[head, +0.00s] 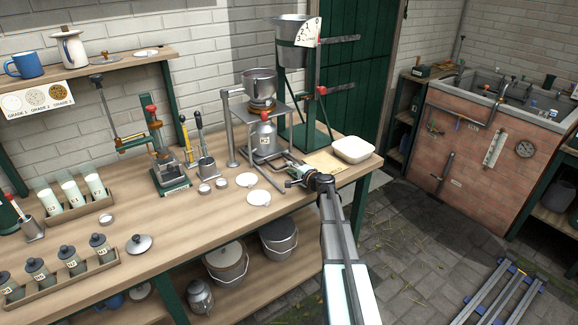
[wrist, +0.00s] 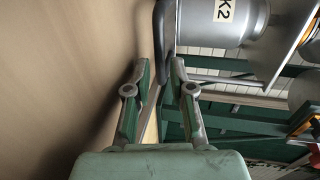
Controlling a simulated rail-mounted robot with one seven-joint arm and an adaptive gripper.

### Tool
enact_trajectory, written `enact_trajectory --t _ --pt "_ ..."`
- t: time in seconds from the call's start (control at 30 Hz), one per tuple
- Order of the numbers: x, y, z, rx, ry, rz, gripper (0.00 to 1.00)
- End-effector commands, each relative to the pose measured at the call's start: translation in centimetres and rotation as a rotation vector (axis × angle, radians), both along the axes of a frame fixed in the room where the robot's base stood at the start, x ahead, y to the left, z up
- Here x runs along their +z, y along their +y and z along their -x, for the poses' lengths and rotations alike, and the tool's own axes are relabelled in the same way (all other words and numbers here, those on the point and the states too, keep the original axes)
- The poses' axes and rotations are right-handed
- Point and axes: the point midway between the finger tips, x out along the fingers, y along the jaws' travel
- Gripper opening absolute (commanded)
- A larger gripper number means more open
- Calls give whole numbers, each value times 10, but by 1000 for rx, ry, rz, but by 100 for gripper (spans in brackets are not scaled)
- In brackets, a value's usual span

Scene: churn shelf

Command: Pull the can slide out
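The metal can marked K2 (head: 265,141) stands under a small stand on the bench. It also shows at the upper right of the wrist view (wrist: 222,22). A dark curved bar (wrist: 159,45), which looks like the slide's handle, runs down beside the can. My gripper (head: 294,178) is low over the bench, in front and to the right of the can. In the wrist view my gripper (wrist: 159,63) is open, with the bar's end between its fingertips. I see a gap at the fingers and cannot tell if either touches. The slide itself is mostly hidden.
A metal pan (head: 259,87) sits on the stand above the can. A green-framed hopper (head: 293,45) stands behind, and a cream dish (head: 353,150) lies to the right. The floor before the bench is open.

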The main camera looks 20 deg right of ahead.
Motion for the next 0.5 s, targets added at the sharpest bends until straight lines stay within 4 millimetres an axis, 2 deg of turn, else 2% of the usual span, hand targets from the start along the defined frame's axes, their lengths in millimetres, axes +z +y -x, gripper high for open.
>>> enact_trajectory --t 0.03,0.2,0.5 --pt "-1 0 -8 0 0 0 23" --pt "-3 2 -18 0 0 0 23" --pt "-4 3 -20 0 0 0 23"
